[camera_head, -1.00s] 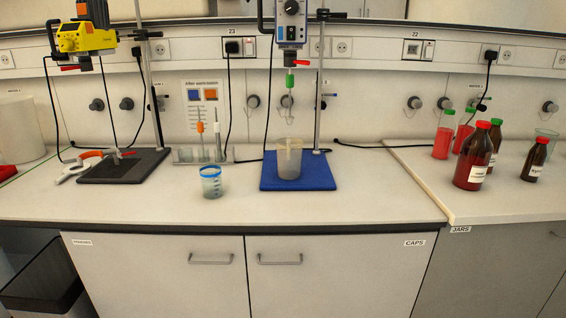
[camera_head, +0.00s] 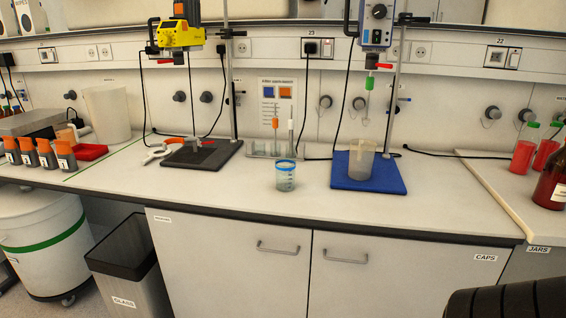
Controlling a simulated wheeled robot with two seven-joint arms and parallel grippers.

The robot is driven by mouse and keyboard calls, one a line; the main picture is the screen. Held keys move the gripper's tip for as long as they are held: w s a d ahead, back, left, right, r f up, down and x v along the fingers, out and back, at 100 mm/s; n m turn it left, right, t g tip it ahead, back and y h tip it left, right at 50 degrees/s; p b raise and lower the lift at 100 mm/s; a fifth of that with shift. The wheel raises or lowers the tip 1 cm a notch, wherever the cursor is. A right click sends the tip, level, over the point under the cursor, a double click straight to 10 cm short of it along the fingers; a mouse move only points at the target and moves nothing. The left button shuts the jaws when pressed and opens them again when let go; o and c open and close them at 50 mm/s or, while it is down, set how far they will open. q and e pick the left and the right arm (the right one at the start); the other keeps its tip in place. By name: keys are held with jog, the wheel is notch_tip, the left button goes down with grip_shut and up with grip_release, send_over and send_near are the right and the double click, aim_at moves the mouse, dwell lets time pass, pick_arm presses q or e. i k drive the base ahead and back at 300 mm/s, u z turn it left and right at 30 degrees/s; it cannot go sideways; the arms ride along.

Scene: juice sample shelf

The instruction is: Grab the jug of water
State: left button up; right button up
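A large whitish, cloudy jug (camera_head: 108,112) stands at the back left of the bench, beside a red tray. A smaller translucent jug (camera_head: 361,160) stands upright on a blue plate (camera_head: 370,186) under a stirrer. A small beaker with a blue rim (camera_head: 285,176) stands to the left of the blue plate, near the front of the bench. I cannot tell which vessel holds water. Neither gripper shows; only a dark ribbed part, likely of my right arm, is at the bottom right corner.
A yellow stirrer (camera_head: 180,38) hangs above a black plate (camera_head: 203,154). Several dark labelled bottles (camera_head: 47,154) stand at the far left. A bin (camera_head: 128,262) and a white drum (camera_head: 50,250) are on the floor. The bench front is mostly clear.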

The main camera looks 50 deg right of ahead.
aim_at(362, 152)
jog(key=u, duration=0.1)
jog(key=k, duration=0.9)
jog(key=z, duration=1.25)
jog(key=i, duration=0.3)
jog(key=u, duration=0.05)
